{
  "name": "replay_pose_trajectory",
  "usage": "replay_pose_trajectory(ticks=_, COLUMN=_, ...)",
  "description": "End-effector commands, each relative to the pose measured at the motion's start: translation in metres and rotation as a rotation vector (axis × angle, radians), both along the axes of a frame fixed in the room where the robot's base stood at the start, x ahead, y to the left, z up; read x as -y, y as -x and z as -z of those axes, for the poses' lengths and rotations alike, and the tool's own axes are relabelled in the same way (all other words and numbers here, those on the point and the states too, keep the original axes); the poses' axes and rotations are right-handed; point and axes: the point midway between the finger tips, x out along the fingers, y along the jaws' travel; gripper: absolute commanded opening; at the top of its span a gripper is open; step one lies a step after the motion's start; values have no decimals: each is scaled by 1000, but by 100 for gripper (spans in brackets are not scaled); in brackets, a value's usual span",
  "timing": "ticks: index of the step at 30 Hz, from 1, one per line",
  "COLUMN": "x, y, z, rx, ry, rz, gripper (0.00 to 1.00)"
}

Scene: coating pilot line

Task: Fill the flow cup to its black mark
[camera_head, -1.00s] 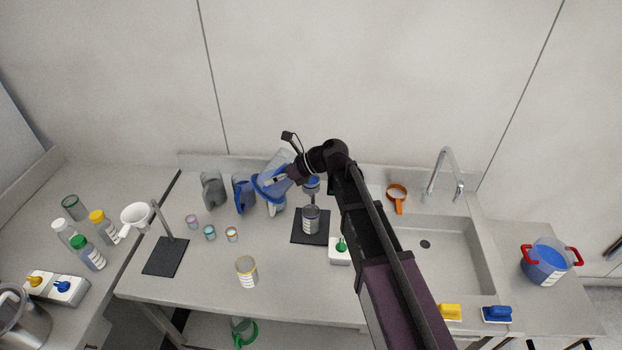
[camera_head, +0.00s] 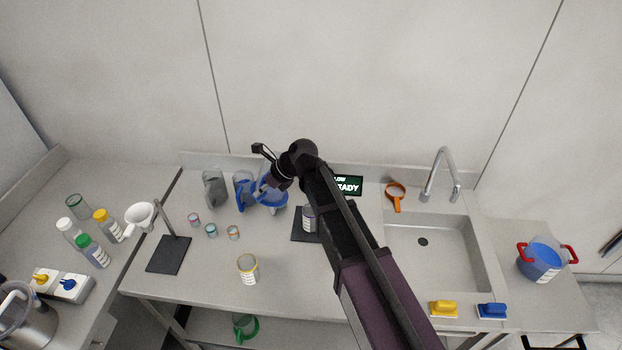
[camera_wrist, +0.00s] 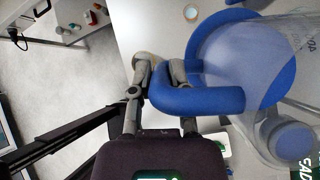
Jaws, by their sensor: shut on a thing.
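My gripper (camera_head: 270,184) is shut on the blue handle of a clear jug (camera_head: 275,199) with blue liquid. In the wrist view, my fingers (camera_wrist: 160,78) close around the handle, and the jug (camera_wrist: 236,58) fills the upper right. Whether it is tilted is hard to tell. A round blue cup (camera_wrist: 290,138), apparently the flow cup with blue liquid in it, shows beside the jug. I cannot make out its black mark. My arm hides this cup in the head view. A labelled jar (camera_head: 308,219) stands on a black base (camera_head: 298,237), partly behind my arm.
Grey and blue-handled jugs (camera_head: 213,188) stand left of mine, with several small tubs (camera_head: 211,230) in front. A display (camera_head: 349,186) reading "READY" stands behind my arm. The sink (camera_head: 440,250) lies right.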

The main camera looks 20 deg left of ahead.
Motion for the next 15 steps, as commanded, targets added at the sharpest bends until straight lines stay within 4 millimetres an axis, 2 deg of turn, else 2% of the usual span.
replay_pose_trajectory(ticks=7, x=-3, y=3, z=5, rx=24, ry=31, rz=-1, gripper=0)
replay_pose_trajectory(ticks=15, x=-12, y=10, z=22, rx=122, ry=151, rz=-2, gripper=0)
